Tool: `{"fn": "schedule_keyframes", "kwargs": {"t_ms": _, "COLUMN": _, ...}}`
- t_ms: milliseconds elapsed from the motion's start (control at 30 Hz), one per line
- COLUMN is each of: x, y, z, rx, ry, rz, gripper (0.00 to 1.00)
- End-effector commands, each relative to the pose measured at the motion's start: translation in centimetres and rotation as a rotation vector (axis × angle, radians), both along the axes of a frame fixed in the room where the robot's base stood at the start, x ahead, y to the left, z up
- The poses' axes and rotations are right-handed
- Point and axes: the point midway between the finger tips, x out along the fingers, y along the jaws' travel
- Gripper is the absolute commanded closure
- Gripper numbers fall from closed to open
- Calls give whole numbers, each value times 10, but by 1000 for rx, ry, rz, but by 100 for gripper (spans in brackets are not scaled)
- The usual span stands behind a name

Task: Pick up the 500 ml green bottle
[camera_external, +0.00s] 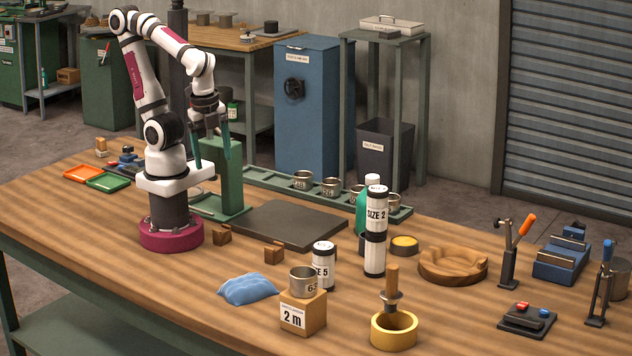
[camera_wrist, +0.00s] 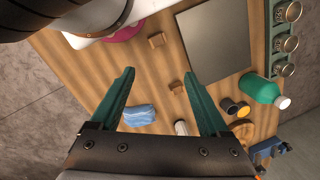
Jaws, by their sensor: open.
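The green bottle (camera_external: 361,213) with a white cap stands on the table in the external view, partly hidden behind a black-and-white SIZE 2 cylinder (camera_external: 377,215). In the wrist view the green bottle (camera_wrist: 259,88) shows at the right, its white cap pointing right. My gripper (camera_external: 219,153) is raised at the left of the external view, beside a green block-shaped stand, well away from the bottle. In the wrist view its two green fingers (camera_wrist: 160,92) are spread wide with nothing between them. The bottle lies outside the right finger.
A dark flat plate (camera_external: 291,223) lies between my arm and the bottle. A tray of metal cups (camera_external: 330,187) is behind. A SIZE 5 cylinder (camera_external: 324,265), a yellow ring (camera_external: 393,331), a wooden bowl (camera_external: 452,267) and a blue cloth (camera_external: 248,290) stand or lie nearer the front.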

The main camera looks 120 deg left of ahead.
Motion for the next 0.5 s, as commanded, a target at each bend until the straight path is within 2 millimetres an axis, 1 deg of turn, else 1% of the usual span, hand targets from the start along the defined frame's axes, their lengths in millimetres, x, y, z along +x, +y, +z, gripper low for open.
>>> {"fn": "schedule_keyframes", "kwargs": {"t_ms": 200, "x": 0, "y": 0, "z": 0, "rx": 0, "ry": 0, "rz": 0, "gripper": 21}}
{"fn": "schedule_keyframes", "kwargs": {"t_ms": 267, "x": 0, "y": 0, "z": 3, "rx": 0, "ry": -1, "rz": 0, "gripper": 21}}
{"fn": "schedule_keyframes", "kwargs": {"t_ms": 367, "x": 1, "y": 0, "z": 24, "rx": 1, "ry": -7, "rz": 0, "gripper": 21}}
{"fn": "schedule_keyframes", "kwargs": {"t_ms": 400, "x": 2, "y": 0, "z": 36, "rx": 0, "ry": -7, "rz": 0, "gripper": 21}}
{"fn": "schedule_keyframes", "kwargs": {"t_ms": 467, "x": 2, "y": 0, "z": 54, "rx": -3, "ry": -10, "rz": 2, "gripper": 21}}
{"fn": "schedule_keyframes", "kwargs": {"t_ms": 500, "x": 15, "y": -4, "z": 46, "rx": -34, "ry": -39, "rz": 41, "gripper": 21}}
